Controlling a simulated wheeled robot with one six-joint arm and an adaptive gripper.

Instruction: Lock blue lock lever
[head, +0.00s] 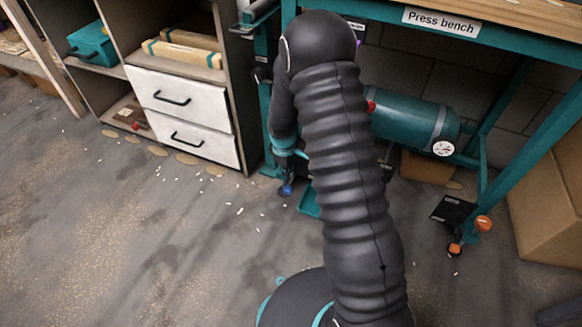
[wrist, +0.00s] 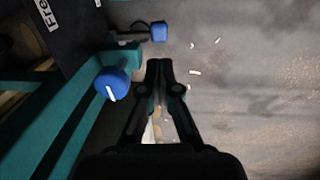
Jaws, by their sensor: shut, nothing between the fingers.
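A blue part (head: 287,190) shows low by the bench's left leg in the head view, close to the floor. In the wrist view a round blue knob (wrist: 112,82) with a white mark sits left of my gripper. A smaller blue piece (wrist: 159,31) lies beyond the fingertips on a dark arm beside a teal part. I cannot tell which of these is the lock lever. My gripper (wrist: 160,68) is shut and empty, its tips apart from both blue pieces. In the head view my arm hides part of the area, and I cannot make out the fingers.
The press bench (head: 470,45) stands over a teal tank (head: 408,122). Its right leg has an orange wheel part (head: 484,224). A white drawer unit (head: 185,105) stands left, a cardboard box (head: 553,205) right. Open floor with scattered light bits lies in front.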

